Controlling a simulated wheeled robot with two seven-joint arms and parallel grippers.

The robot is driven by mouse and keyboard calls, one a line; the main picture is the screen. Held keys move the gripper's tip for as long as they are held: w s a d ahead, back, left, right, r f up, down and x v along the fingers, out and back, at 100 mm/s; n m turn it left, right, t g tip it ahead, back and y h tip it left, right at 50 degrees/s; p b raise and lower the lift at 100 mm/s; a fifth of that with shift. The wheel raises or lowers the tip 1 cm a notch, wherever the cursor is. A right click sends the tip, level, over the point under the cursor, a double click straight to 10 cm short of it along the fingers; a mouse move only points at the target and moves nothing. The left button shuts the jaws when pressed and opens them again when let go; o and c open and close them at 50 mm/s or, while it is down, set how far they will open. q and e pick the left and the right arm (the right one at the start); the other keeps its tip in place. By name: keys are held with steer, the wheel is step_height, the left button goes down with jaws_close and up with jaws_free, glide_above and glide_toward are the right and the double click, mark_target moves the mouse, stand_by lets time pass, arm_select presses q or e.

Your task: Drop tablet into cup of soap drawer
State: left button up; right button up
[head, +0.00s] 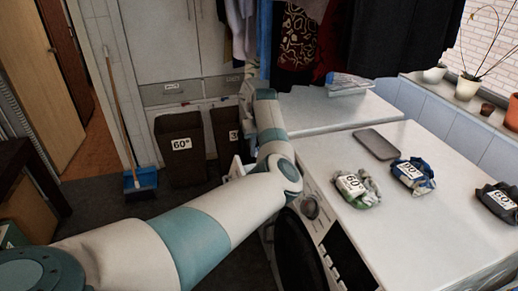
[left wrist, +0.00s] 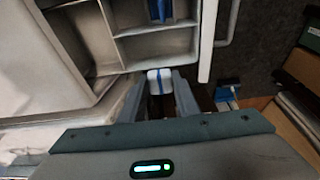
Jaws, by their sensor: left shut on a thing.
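In the left wrist view my left gripper (left wrist: 160,90) is shut on a small white tablet (left wrist: 153,77) with a blue stripe. The open soap drawer (left wrist: 206,40) lies just beyond the fingertips, with grey walls dividing it into compartments. A blue piece (left wrist: 158,9) sits in the compartment at the top middle. The tablet appears near the drawer's near edge; I cannot tell its height above it. In the head view my left arm reaches to the front of the white washing machine (head: 400,225), and the tablet cannot be made out. My right gripper is not in view.
On the machine top lie a dark phone-like slab (head: 377,144) and several labelled cloth bundles (head: 357,188). Dark laundry bins (head: 182,150) and a broom (head: 138,182) stand at the back left.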

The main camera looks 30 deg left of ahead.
arm_select(q)
steer(key=shift+f, duration=0.25)
steer(key=o, duration=1.1)
steer(key=b+v, duration=0.5)
steer(key=v, duration=1.2)
steer(key=shift+d+r, duration=0.2)
steer(key=shift+s+f, duration=0.1)
steer(key=shift+s, duration=0.05)
